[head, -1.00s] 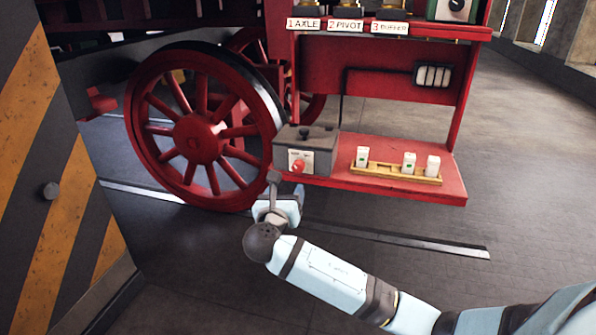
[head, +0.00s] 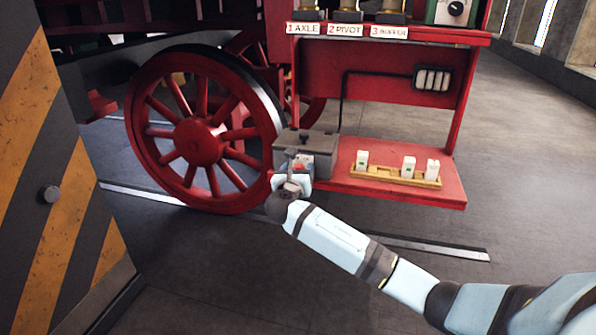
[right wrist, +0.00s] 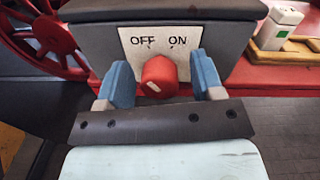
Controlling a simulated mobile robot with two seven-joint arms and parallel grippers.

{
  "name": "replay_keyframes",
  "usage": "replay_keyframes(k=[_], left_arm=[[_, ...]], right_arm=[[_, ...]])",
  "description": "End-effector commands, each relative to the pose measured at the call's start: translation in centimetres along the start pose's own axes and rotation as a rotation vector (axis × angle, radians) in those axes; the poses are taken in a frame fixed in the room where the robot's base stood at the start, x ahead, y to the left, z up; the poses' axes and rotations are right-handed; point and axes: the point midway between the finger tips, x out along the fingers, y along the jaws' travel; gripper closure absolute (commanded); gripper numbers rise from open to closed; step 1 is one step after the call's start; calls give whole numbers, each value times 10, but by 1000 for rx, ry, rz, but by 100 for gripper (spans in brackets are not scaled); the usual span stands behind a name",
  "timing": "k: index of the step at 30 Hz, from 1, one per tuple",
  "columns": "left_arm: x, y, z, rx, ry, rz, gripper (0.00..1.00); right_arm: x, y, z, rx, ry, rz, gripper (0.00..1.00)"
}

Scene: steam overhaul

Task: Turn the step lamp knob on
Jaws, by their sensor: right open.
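The step lamp knob is a red knob (right wrist: 159,77) on a white plate (right wrist: 190,40) marked OFF and ON, on the front of a grey box (head: 318,142). In the right wrist view its pale mark is at the lower left of its face. My right gripper (right wrist: 162,80) is open, with one blue finger on each side of the knob and gaps visible on both sides. In the head view the right gripper (head: 293,170) covers most of the plate and knob. My left gripper is not in view.
The box stands at the left end of a red shelf (head: 400,193). A yellow tray (head: 393,174) with several white blocks lies to its right. A large red wheel (head: 200,142) stands close on the left. A striped panel (head: 60,180) is at far left.

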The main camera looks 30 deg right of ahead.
Motion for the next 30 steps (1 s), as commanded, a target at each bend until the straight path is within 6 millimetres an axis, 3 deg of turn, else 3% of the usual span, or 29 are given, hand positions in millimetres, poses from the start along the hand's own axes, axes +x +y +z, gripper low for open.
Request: replay_keyframes(k=[2,9,20,30], left_arm=[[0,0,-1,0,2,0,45],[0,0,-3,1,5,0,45],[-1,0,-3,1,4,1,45],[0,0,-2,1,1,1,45]], right_arm=[[0,0,0,0,0,0,39],[0,0,0,0,0,0,88],[-1,0,0,50,-1,-1,88],[-1,0,-2,289,-7,-1,88]])
